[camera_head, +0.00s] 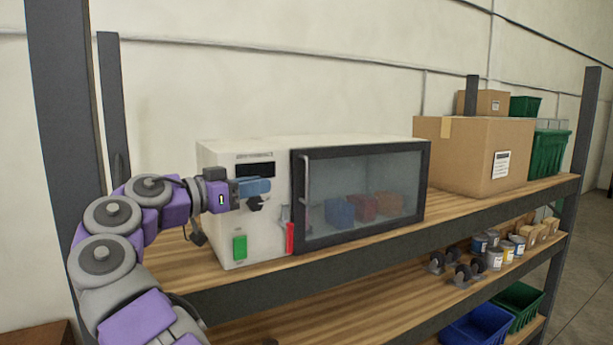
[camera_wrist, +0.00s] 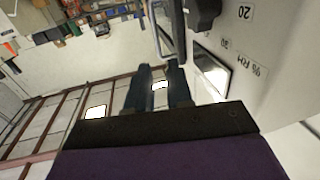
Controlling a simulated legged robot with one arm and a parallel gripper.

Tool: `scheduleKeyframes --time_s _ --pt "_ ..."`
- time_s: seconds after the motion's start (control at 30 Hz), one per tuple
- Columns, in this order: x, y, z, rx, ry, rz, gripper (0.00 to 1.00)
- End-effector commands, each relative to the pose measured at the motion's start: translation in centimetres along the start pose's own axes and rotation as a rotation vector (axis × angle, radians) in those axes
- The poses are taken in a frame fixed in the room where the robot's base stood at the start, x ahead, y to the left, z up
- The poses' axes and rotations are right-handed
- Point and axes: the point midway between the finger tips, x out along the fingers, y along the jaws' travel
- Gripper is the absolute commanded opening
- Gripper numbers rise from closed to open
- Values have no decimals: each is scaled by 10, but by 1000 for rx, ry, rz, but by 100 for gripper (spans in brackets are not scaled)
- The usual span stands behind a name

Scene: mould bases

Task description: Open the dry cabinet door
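The dry cabinet (camera_head: 222,170) is a white box on the upper shelf. Its door (camera_head: 428,170) has a dark frame and a glass pane and looks closed. A vertical light handle (camera_head: 305,185) runs along the door's left side. Blue and red boxes (camera_head: 362,207) show behind the glass. My gripper (camera_head: 268,187) is in front of the control panel, left of the handle and apart from it. In the wrist view its two dark blue fingers (camera_wrist: 160,72) stand apart with nothing between them. The cabinet's panel fills the right of that view.
The panel has a dark display (camera_head: 256,169), a black knob (camera_head: 256,204) close below my gripper, a green switch (camera_head: 240,246) and a red piece (camera_head: 290,238). A cardboard box (camera_head: 460,155) and green bin (camera_head: 549,153) stand right of the cabinet. A dark post (camera_head: 65,100) rises at left.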

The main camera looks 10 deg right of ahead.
Motion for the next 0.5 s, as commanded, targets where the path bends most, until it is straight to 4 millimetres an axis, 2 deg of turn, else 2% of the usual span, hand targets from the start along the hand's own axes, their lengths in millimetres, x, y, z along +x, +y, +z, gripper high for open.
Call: scheduleKeyframes --time_s 0.1,0.5 --pt "25 3 -1 -1 1 4 21" --pt "98 -1 -1 -5 1 -1 21"
